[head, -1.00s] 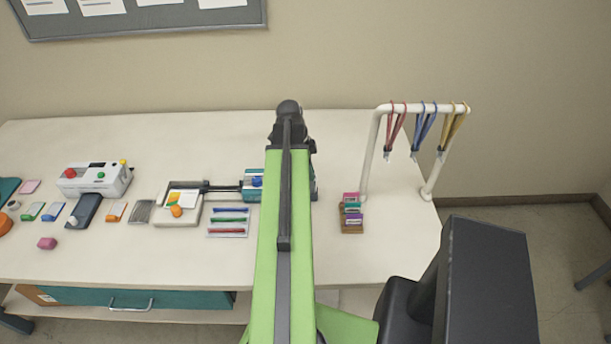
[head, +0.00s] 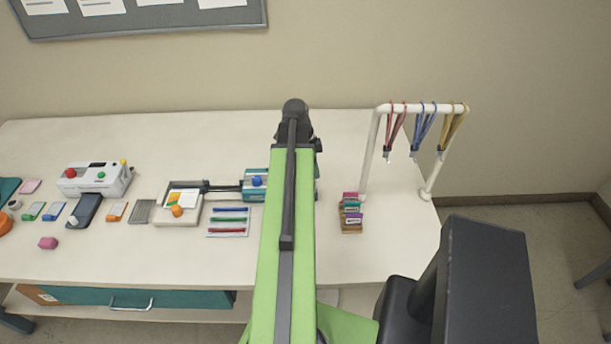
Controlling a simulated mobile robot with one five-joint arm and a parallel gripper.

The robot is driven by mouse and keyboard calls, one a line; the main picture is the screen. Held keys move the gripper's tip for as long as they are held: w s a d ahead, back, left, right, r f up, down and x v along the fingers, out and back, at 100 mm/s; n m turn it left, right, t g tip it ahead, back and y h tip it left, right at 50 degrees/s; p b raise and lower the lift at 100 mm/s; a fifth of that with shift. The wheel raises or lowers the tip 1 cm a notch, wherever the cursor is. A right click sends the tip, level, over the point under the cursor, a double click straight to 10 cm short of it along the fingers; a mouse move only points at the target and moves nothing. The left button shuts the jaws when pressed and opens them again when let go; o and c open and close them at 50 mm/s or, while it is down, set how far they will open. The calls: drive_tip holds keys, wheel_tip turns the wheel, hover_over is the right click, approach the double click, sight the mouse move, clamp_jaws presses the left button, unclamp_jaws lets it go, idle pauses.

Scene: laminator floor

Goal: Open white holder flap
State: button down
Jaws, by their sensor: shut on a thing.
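My green arm reaches over the table and covers part of it. Its dark wrist end shows at the top, above the table's far part. The fingers of my gripper are hidden behind the arm, so what they hold does not show.
A pale tray (head: 190,216) with an orange knob and a white machine (head: 92,180) stand left. A brown rack (head: 350,229) with coloured pieces and a white stand (head: 367,160) with lanyards (head: 424,130) are right. The table (head: 120,258) has bare space in front.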

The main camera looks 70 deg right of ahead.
drive_tip(key=shift+s, duration=0.2)
drive_tip(key=shift+s+d, duration=0.15)
drive_tip(key=shift+s, duration=0.05)
drive_tip(key=shift+s+f, duration=0.1)
drive_tip(key=shift+s, duration=0.1)
drive_tip(key=shift+s+d, duration=0.2)
drive_tip(key=shift+s, duration=0.05)
drive_tip(key=shift+s+f+b, duration=0.1)
drive_tip(key=shift+f+b, duration=0.05)
drive_tip(key=shift+b, duration=0.15)
drive_tip(key=shift+s+d+f, duration=0.1)
drive_tip(key=shift+s, duration=0.1)
drive_tip(key=shift+s+f, duration=0.1)
drive_tip(key=shift+f, duration=0.05)
drive_tip(key=shift+s+d+f+b, duration=0.1)
drive_tip(key=shift+s+f+b, duration=0.1)
drive_tip(key=shift+b, duration=0.2)
drive_tip(key=shift+s+f, duration=0.1)
